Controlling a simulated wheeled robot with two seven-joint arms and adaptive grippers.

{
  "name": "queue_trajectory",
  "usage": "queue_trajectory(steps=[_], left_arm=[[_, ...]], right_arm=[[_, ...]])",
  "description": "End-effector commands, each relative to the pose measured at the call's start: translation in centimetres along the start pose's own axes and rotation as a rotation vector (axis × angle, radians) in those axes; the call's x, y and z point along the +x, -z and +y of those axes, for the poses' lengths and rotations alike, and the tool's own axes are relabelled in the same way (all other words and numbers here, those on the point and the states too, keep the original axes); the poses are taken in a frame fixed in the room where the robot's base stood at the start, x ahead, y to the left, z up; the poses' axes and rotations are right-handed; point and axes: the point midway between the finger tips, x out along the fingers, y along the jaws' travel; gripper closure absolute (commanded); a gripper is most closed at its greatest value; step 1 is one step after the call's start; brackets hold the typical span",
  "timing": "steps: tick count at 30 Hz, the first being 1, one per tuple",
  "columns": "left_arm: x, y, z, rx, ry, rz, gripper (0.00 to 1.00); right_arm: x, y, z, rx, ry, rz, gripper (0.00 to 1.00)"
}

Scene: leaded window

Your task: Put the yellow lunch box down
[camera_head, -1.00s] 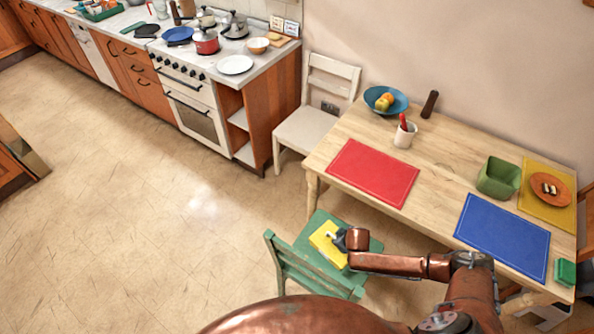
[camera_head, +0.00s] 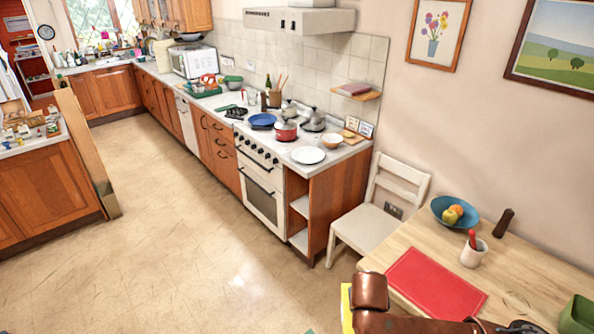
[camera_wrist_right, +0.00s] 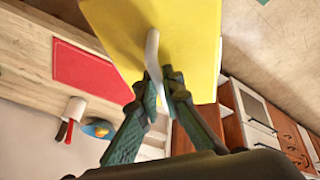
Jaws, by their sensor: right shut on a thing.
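The yellow lunch box (camera_wrist_right: 195,35) fills the top of the right wrist view, with its pale handle (camera_wrist_right: 152,48) toward me. My right gripper (camera_wrist_right: 157,82) is shut on that handle. In the head view, only a narrow yellow strip of the lunch box (camera_head: 346,308) shows at the bottom, beside my copper wrist and left of the table (camera_head: 412,238). The box appears held in the air, clear of the tabletop. My left gripper is not in view.
A red mat (camera_head: 437,284), a blue fruit bowl (camera_head: 454,211) and a white cup (camera_head: 473,253) are on the table. A white chair (camera_head: 365,232) stands behind it. The stove counter (camera_head: 340,154) holds pots and plates. The floor at left is clear.

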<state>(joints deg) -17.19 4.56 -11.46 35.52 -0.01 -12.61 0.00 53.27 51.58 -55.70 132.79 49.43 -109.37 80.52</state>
Motion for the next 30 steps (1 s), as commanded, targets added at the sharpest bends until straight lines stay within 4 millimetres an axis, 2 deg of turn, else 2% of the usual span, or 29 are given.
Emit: queue_trajectory(steps=[1, 3, 6, 20, 23, 30], left_arm=[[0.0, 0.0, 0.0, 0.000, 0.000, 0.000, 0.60], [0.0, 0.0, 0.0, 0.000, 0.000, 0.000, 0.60], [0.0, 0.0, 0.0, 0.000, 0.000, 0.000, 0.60], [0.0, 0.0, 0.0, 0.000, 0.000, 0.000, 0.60], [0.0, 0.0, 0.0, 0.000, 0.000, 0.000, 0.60], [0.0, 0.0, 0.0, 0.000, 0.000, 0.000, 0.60]], right_arm=[[-1.1, 0.1, 0.3, 0.006, -0.003, 0.002, 1.00], [-1.9, 0.0, 0.5, 0.012, -0.005, -0.001, 1.00], [-2.4, 0.0, 0.7, 0.016, -0.007, -0.004, 1.00], [-2.5, 0.0, 0.7, 0.017, -0.007, -0.003, 1.00], [-2.9, -0.1, -0.7, 0.015, 0.003, -0.005, 1.00], [-6.7, -1.4, -8.6, 0.014, 0.022, -0.011, 1.00]])
